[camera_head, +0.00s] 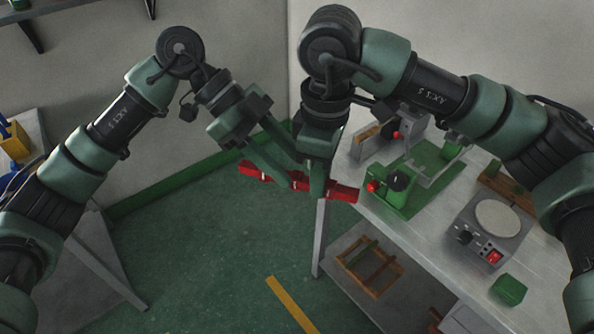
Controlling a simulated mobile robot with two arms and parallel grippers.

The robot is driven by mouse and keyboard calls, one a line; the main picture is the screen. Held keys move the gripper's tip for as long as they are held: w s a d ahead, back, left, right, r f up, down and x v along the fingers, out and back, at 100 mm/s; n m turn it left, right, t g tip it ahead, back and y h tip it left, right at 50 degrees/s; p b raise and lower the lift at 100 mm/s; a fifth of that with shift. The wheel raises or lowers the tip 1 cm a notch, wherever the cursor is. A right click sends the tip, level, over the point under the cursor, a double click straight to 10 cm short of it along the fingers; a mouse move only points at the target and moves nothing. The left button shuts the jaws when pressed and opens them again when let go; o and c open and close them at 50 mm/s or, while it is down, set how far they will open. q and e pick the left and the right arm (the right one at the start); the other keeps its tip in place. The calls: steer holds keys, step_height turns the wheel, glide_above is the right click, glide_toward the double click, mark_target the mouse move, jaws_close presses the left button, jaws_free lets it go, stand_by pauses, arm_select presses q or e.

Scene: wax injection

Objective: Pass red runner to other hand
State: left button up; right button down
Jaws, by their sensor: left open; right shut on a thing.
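The red runner (343,192) is a long red bar held in the air in the middle of the view, over the floor left of the workbench. My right gripper (318,190) is shut on the red runner, right of its middle. My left gripper (290,181) is open, with its fingers reaching the red runner just left of the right gripper. Whether the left fingers touch it cannot be told. The runner's left end sticks out past the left fingers, and the parts behind the fingers are hidden.
A workbench (418,232) on the right bears a green machine (412,190), a device with a round plate (497,219) and a green block (509,290). A wooden frame (369,265) lies on its lower shelf. Another table stands far left. The green floor between is clear.

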arm_select(q)
steer(key=v, duration=0.7)
steer(key=shift+a+r, duration=0.2)
steer(key=shift+a, duration=0.05)
steer(key=shift+w+a+r, duration=0.1)
arm_select(e)
steer(key=shift+s, duration=0.15)
arm_select(q)
steer(key=shift+r, duration=0.15)
steer(key=shift+s+d+r+y, duration=0.2)
steer(key=shift+s+d+y, duration=0.05)
steer(key=shift+s+y, duration=0.15)
steer(key=s+r+t+y, duration=0.3)
steer(key=s+y, duration=0.2)
steer(key=y, duration=0.3)
step_height(320, 180, down, 12)
steer(key=shift+w+d+r+n, duration=0.15)
steer(key=shift+w+r+n, duration=0.05)
steer(key=shift+w+n, duration=0.1)
arm_select(e)
steer(key=s, duration=0.5)
steer(key=shift+s, duration=0.35)
